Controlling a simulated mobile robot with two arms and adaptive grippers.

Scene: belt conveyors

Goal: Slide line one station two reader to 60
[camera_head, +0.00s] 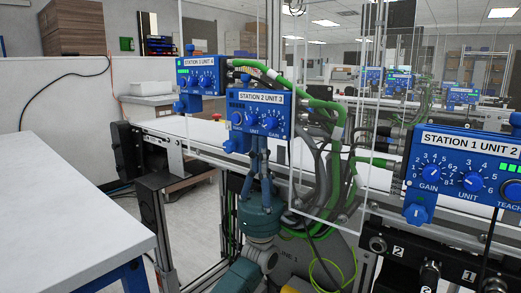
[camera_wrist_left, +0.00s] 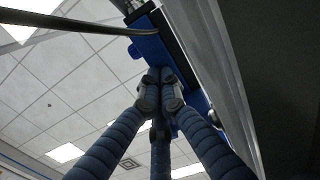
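The station 2 reader is a blue box (camera_head: 259,112) labelled "STATION 2 UNIT 3", mounted on a rail along the conveyor in the head view. It has white-marked dials and a small blue knob (camera_head: 233,144) under its left side. My left gripper (camera_head: 259,143) points up from below, its fingertips at the box's lower edge. In the left wrist view the fingers (camera_wrist_left: 160,82) meet closely, with the blue box (camera_wrist_left: 157,42) just beyond them. I see nothing clear between the tips, and cannot tell whether they touch the box. The rail scale by this reader is hidden. My right gripper is not in view.
Similar blue readers stand on either side, "STATION 3 UNIT 4" (camera_head: 198,75) at left and "STATION 1 UNIT 2" (camera_head: 468,169) at right. Green and grey cables (camera_head: 335,140) and clear panels crowd the right of my gripper. A white table (camera_head: 62,215) fills the lower left.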

